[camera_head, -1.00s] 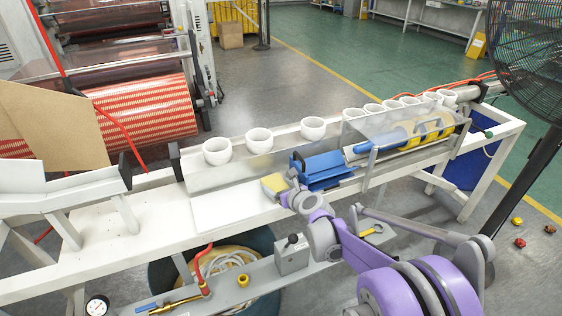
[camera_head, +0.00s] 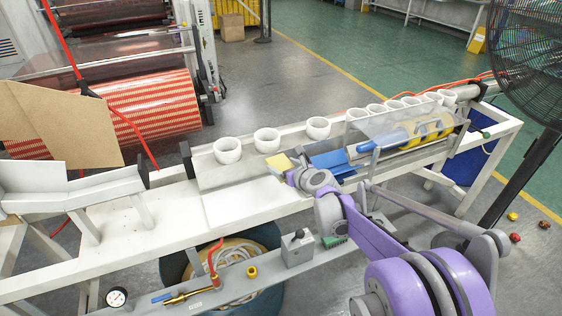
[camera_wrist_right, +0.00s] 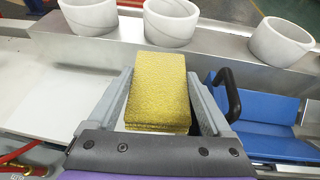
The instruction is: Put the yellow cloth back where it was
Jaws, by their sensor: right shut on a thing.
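The yellow cloth (camera_head: 278,162) is a folded, thick rectangular pad. My right gripper (camera_head: 287,172) is shut on it, and the cloth sticks out past the fingertips. In the right wrist view the cloth (camera_wrist_right: 165,80) sits between the two grey fingers. It is over the bench, between the white plate (camera_head: 243,208) and the blue part (camera_head: 333,161), in front of the metal ledge with the white cups. I cannot tell whether it touches anything below. My left gripper is not in view.
Several white cups (camera_head: 228,150) stand in a row along the back ledge, close behind the cloth. A black handle (camera_wrist_right: 226,92) stands right of the gripper in the wrist view. A clear cover (camera_head: 400,124) lies further right. The white plate is bare.

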